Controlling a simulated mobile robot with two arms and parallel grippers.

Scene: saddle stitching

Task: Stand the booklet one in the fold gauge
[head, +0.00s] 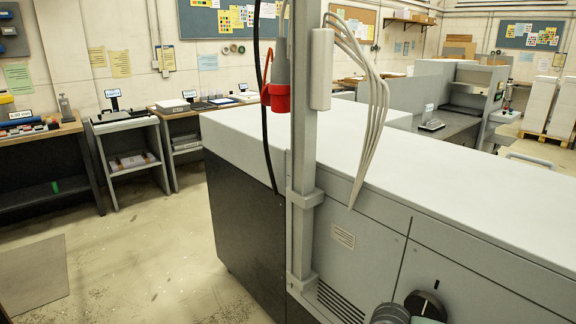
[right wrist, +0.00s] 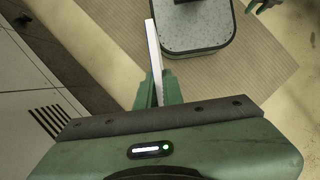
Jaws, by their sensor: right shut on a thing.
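In the right wrist view my right gripper (right wrist: 158,88) is shut on a thin white piece, seen edge-on, which I take to be the booklet one (right wrist: 153,45). It sticks out beyond the green fingers, over the floor and away from any surface. Its cover is not visible from this angle. A small dark green part, apparently my left gripper (right wrist: 264,5), is cut off at the top right corner of the same view; its jaws are not clear. I cannot make out the fold gauge in either view.
A long grey machine with a white top (head: 330,130) fills the middle and right of the head view. A grey post (head: 304,150) with hanging cables stands before it. A small grey stand (head: 108,130) and a wooden-topped bench (head: 40,132) are at left. Open floor (head: 150,250) lies between.

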